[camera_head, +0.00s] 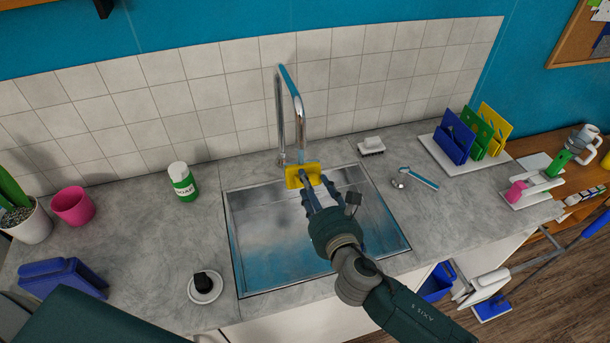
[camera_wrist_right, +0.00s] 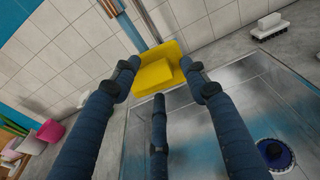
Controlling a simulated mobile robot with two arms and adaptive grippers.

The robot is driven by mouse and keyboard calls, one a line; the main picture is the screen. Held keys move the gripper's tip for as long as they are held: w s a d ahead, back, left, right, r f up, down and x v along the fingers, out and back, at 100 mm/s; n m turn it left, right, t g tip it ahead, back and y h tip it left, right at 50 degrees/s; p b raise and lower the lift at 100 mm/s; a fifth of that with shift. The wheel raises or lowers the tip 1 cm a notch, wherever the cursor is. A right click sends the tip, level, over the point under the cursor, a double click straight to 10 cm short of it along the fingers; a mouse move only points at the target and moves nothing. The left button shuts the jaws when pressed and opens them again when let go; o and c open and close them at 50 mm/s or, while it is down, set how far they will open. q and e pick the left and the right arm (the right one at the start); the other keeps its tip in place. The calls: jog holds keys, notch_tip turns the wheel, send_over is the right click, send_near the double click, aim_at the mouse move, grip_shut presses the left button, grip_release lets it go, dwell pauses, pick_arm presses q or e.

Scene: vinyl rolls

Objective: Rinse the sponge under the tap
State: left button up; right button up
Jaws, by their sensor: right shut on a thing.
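The yellow sponge (camera_head: 302,175) is at the back edge of the sink, below the spout of the chrome tap (camera_head: 279,110). It also shows in the right wrist view (camera_wrist_right: 155,75) at the fingertips. My right gripper (camera_head: 317,189) reaches over the sink (camera_head: 255,255) and is shut on the sponge. In the wrist view its fingers (camera_wrist_right: 165,82) stand around the sponge's near side. A pale bluish stretch shows under the spout just above the sponge; I cannot tell whether it is running water. My left gripper is not in view.
A green and white soap bottle (camera_head: 183,181) stands left of the sink. A white brush (camera_head: 371,146) and a small blue-handled tool (camera_head: 418,178) lie to its right. A white dish with a black item (camera_head: 204,287) is at the front left.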

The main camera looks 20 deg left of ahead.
jog(key=shift+f+p+v, duration=0.15)
jog(key=shift+p+v, duration=0.2)
jog(key=shift+v, duration=0.7)
jog(key=shift+f+p+v, duration=0.1)
jog(key=shift+p+v, duration=0.25)
jog(key=shift+v, duration=0.7)
jog(key=shift+s+d, duration=0.2)
jog(key=shift+s, duration=0.1)
grip_shut()
jog(key=shift+f+p+v, duration=0.2)
jog(key=shift+p+v, duration=0.1)
jog(key=shift+v, duration=0.95)
jog(key=shift+f, duration=0.1)
jog(key=shift+s, duration=0.1)
jog(key=s+d+r, duration=0.3)
jog(key=s+r, duration=0.2)
jog(key=r, duration=0.1)
jog(key=shift+w+d+r, duration=0.1)
